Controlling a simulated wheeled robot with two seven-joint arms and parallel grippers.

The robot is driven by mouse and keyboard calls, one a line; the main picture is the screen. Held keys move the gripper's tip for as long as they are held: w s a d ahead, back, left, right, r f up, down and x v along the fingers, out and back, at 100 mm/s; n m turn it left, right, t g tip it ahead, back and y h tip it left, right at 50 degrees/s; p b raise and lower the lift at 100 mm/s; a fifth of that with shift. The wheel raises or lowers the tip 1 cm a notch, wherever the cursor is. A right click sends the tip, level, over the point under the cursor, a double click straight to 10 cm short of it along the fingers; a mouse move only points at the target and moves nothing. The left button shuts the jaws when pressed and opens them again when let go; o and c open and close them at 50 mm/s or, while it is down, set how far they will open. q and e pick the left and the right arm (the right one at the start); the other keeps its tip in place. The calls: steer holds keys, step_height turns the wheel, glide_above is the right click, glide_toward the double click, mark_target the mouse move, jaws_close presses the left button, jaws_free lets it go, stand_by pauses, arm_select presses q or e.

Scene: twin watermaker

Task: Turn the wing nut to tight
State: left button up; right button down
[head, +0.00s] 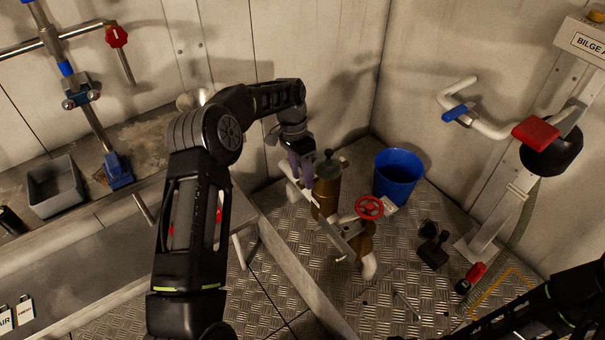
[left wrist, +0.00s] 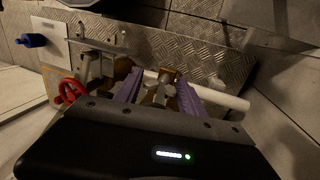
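A bronze strainer pot (head: 326,190) with a dark lid and knob stands on the white pipework. My left gripper (head: 301,172) reaches down close beside its top, on the left in the head view. In the left wrist view the two purple fingers of the left gripper (left wrist: 158,92) are spread apart. A small metal fitting with wing-like arms, apparently the wing nut (left wrist: 160,90), shows between them. I cannot tell whether the fingers touch it. My right arm enters at the lower right of the head view; its gripper is out of view.
A red handwheel (head: 369,207) is close to the right of the pot. A blue bucket (head: 397,175) stands behind it. A black tool (head: 432,246) and a red-handled item (head: 471,277) lie on the tread-plate floor. A grey bin (head: 56,187) is at left.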

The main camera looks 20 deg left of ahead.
arm_select(q)
steer(key=shift+w+a+r, duration=0.1)
steer(key=shift+r, duration=0.5)
steer(key=p+v, duration=0.1)
steer(key=v, duration=0.5)
steer(key=shift+a+r+p, duration=0.1)
steer(key=shift+r+p, duration=0.25)
steer(key=shift+p, duration=0.05)
steer(key=shift+f, duration=0.1)
